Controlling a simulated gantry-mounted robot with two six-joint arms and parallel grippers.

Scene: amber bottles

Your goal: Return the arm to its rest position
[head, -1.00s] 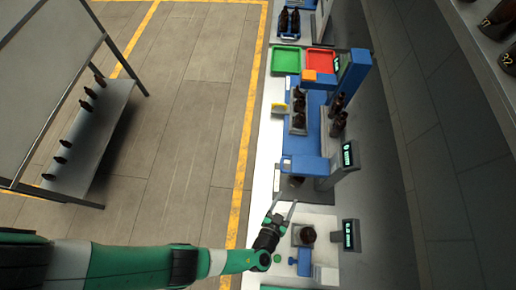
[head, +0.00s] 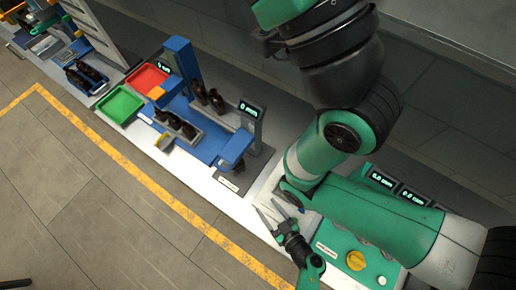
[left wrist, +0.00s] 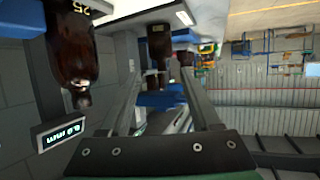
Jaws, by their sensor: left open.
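My left gripper (head: 268,206) is open and empty over the light bench, its two thin fingers spread. In the left wrist view its fingers (left wrist: 162,75) stand apart, with nothing clamped between them. A dark amber bottle (left wrist: 72,50) marked 25 shows upside down at the upper left of that view. Another dark bottle (left wrist: 158,42) shows beyond the fingertips. In the head view, several amber bottles (head: 178,124) sit in a rack on the blue station. My right gripper is not in view.
Large green and black links of mine cover the right side of the head view. A green tray (head: 119,104) and a red tray (head: 148,77) lie beyond the blue station (head: 208,147). A yellow knob (head: 355,260) is on a green panel near my gripper. The floor at left is clear.

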